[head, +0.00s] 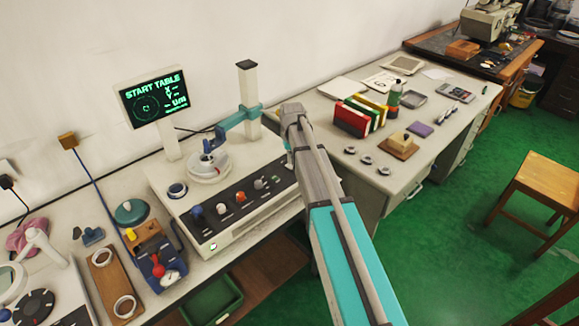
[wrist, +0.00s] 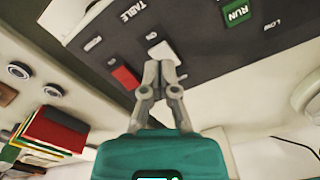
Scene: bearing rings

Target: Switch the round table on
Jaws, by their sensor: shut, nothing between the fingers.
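The round table (head: 208,170) is a pale disc on top of the measuring machine (head: 258,219), with a blue part above it. A screen (head: 155,94) behind reads "START TABLE". In the wrist view the dark control panel (wrist: 210,42) carries the word "TABLE", a white switch (wrist: 165,51), a red switch (wrist: 125,77) and a green "RUN" label (wrist: 237,12). My gripper (wrist: 162,66) is shut and empty, its tips overlapping the lower edge of the white switch. I cannot tell whether they touch it. In the head view my arm hides the gripper.
A teal bracket on a white column (head: 249,100) rises behind the round table. A blue and red gauge device (head: 160,270) stands left of the machine.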

